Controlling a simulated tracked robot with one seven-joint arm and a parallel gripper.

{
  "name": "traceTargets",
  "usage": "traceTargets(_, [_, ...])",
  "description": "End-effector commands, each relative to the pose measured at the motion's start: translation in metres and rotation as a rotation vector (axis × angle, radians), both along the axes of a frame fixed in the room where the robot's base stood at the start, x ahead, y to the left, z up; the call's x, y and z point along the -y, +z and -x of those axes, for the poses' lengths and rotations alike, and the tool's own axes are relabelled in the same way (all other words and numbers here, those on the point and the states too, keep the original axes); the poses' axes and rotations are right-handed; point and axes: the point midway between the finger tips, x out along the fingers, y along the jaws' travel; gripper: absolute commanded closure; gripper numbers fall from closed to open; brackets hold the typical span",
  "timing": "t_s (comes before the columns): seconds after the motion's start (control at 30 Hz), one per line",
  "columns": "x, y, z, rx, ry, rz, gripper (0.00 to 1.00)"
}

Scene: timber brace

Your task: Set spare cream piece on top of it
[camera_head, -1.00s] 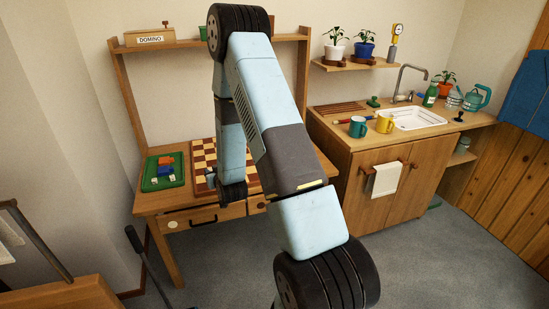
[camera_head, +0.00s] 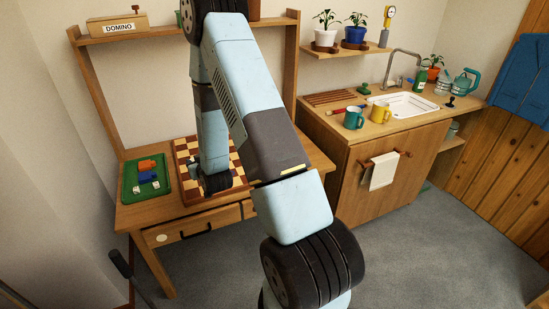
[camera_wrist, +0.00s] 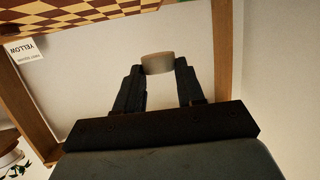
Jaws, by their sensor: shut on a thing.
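My gripper (camera_wrist: 158,68) is shut on a pale cream round piece (camera_wrist: 157,61), held between the fingertips in the wrist view. In the head view my arm hides the fingers and the piece. The brown and cream chequered board (camera_head: 188,153) lies on the wooden desk, partly covered by my arm; its edge also shows at the top of the wrist view (camera_wrist: 70,12). The end of my arm is over the board. No other cream piece can be made out on the visible squares.
A green tray (camera_head: 129,193) with orange, blue and white blocks is left of the board. The desk (camera_head: 140,215) has uprights and a shelf with a DOMINO box (camera_head: 118,25). Mugs stand on the sink counter (camera_head: 330,125).

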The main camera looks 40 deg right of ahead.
Motion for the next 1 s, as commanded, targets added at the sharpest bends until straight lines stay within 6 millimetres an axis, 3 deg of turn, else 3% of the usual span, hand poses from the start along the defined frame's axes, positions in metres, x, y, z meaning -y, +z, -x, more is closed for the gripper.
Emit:
traceTargets(0.2, [-0.009, 0.000, 0.000, 0.000, 0.016, -0.001, 0.90])
traceTargets(0.37, [0.008, 0.002, 0.002, -0.001, 0.005, -0.002, 0.90])
traceTargets(0.67, [0.092, 0.010, 0.024, -0.005, -0.043, -0.004, 0.90])
traceTargets(1.0, [0.185, 0.020, 0.069, -0.005, -0.100, -0.007, 0.90])
